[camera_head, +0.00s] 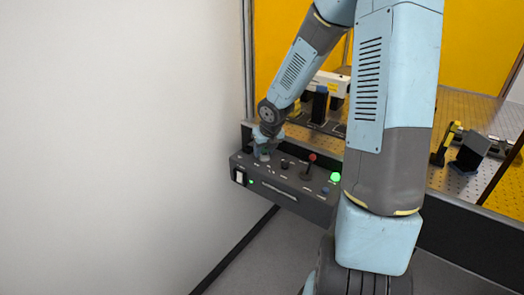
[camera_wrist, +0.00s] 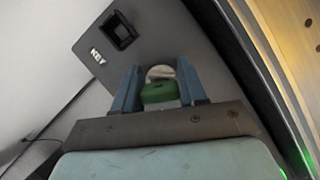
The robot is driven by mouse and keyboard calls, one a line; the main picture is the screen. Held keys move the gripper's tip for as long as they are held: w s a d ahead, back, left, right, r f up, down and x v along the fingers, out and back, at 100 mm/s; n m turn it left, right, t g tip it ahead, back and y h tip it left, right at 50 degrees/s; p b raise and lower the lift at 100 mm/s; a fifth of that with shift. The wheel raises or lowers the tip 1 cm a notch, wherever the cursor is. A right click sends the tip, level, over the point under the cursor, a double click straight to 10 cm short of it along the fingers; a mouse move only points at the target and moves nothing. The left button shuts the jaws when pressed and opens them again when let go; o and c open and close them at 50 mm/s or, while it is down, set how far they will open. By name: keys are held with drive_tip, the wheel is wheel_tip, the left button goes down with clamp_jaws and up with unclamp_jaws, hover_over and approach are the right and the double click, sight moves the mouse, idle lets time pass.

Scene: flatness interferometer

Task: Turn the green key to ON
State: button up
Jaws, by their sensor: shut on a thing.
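The green key (camera_wrist: 160,92) sits between the two blue fingers of my gripper (camera_wrist: 158,88) in the wrist view, with a pale round piece just beyond it. The fingers are shut on the key. The word KEY is printed on the dark panel to the left of the fingers. In the head view my gripper (camera_head: 264,150) is at the left end of the dark control box (camera_head: 270,190), over its top face. The key is mostly hidden there by the gripper, and I cannot read its ON mark or its angle.
The box also carries a red-topped lever (camera_head: 312,157), a lit green button (camera_head: 335,177), a blue knob (camera_head: 325,190) and a white switch (camera_head: 240,177). A white wall (camera_head: 120,150) stands close on the left. A perforated optical table (camera_head: 475,110) lies behind the box.

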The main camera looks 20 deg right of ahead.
drive_tip(key=o, duration=1.1)
drive_tip(key=shift+f, duration=0.1)
drive_tip(key=shift+r, duration=0.6)
drive_tip(key=shift+w+r, duration=0.1)
drive_tip(key=shift+r, duration=2.9)
